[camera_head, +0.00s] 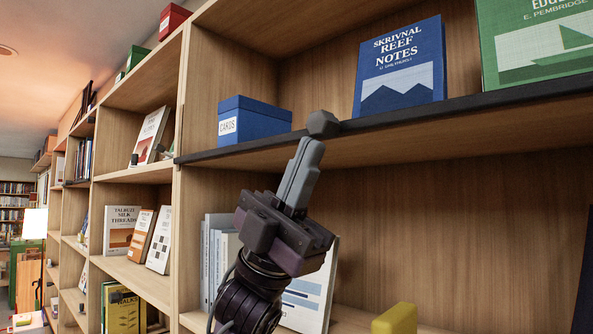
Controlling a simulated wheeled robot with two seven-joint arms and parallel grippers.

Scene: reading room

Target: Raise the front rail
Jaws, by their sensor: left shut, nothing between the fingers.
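The front rail (450,109) is a dark bar along the front edge of the shelf, level with the shelf board. A grey faceted knob (323,123) sits at the rail, left of the middle. My left gripper (311,143) is shut and empty, pointing up, with its fingertips just below the knob. I cannot tell whether the fingertips touch it. My left arm hides part of the lower shelf. My right gripper is not in view.
Behind the rail stand a blue card box (254,120), a blue book (401,68) and a green book (537,42). Below are white books (316,290) and a yellow object (396,319). More bookshelves run off left. The lower compartment's upper right is clear.

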